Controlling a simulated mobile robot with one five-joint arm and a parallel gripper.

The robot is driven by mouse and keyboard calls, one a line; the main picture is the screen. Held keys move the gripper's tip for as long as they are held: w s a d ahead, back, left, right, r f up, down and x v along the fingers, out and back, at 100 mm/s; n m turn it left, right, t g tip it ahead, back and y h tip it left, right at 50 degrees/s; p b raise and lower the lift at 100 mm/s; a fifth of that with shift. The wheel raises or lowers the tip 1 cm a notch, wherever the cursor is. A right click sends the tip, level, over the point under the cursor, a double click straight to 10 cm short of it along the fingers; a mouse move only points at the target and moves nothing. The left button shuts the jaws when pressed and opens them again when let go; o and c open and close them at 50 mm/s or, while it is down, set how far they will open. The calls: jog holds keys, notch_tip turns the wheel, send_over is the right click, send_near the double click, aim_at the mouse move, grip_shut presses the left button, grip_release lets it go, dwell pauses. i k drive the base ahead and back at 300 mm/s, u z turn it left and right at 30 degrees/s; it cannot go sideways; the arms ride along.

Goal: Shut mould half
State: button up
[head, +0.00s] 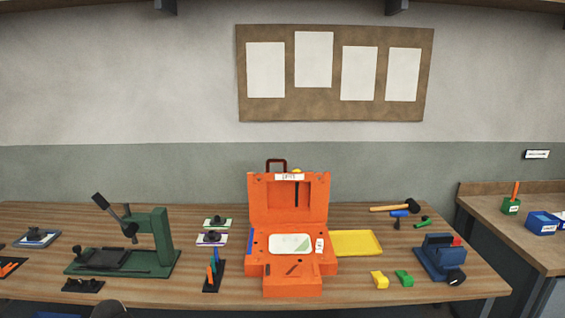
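An orange hinged case (256,270) stands on the wooden bench, in the middle of the head view; it looks like the mould. Its upper half (261,214) is swung up, roughly upright, behind the lower half, so it stands open. The upper half has a dark handle (276,160), a white label too small to read, and a dark upright bar inside. In the lower half lies a white sheet (290,243) with a green corner, a small white tag and small dark pieces.
Left of the case are a green press (160,240) and a stand of coloured tools (214,275). Right are a yellow tray (356,243), a mallet (395,208), yellow and green blocks, and a blue vice (440,258). A second bench (520,240) stands far right.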

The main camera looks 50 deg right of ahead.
aim_at(285, 197)
jog(key=u, duration=0.05)
jog(key=i, duration=0.9)
